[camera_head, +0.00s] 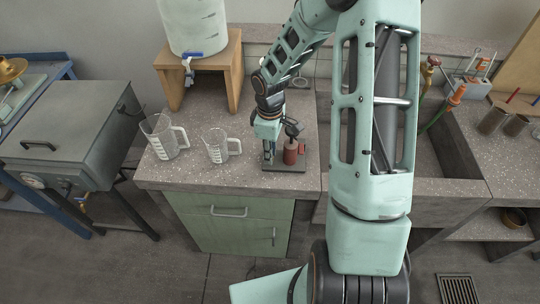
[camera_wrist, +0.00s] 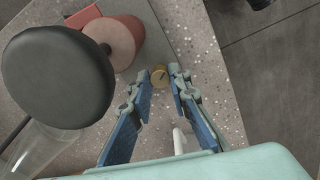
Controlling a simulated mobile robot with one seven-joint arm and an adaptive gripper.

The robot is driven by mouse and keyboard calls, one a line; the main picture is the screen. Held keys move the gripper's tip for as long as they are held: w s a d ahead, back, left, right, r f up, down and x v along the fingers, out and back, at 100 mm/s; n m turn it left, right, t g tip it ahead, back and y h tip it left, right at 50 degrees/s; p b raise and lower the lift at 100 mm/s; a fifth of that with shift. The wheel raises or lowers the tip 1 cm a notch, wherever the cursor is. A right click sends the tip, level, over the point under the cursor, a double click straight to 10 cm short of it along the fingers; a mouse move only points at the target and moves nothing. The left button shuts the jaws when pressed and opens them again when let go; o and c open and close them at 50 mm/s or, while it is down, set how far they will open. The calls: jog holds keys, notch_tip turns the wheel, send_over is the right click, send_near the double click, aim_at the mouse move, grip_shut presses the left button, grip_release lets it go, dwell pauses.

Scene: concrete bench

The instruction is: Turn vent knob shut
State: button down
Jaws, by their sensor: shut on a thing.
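A small round brass knob (camera_wrist: 159,75), the likely vent knob, shows between my fingertips in the wrist view, with a dark line across its face. My gripper (camera_wrist: 164,86) has its blue-padded fingers on either side of it and is shut on it. In the head view my gripper (camera_head: 268,152) points down at the left side of a small device with a red cylinder (camera_head: 290,154) on a dark base plate (camera_head: 285,169). The red cylinder also shows in the wrist view (camera_wrist: 120,42). The knob is hidden in the head view.
A large black disc (camera_wrist: 57,77) looms left of my fingers in the wrist view. Two clear measuring jugs (camera_head: 164,140) (camera_head: 217,146) stand left of the device. A wooden stand (camera_head: 231,70) bears a white container (camera_head: 195,25) with a blue tap. A sink lies right.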

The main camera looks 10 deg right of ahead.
jog(key=m+b, duration=0.3)
jog(key=m, duration=0.3)
jog(key=shift+m, duration=0.3)
dwell(0.4)
jog(key=c, duration=1.8)
grip_release()
notch_tip(320, 180, up, 12)
jog(key=shift+a+r, duration=0.1)
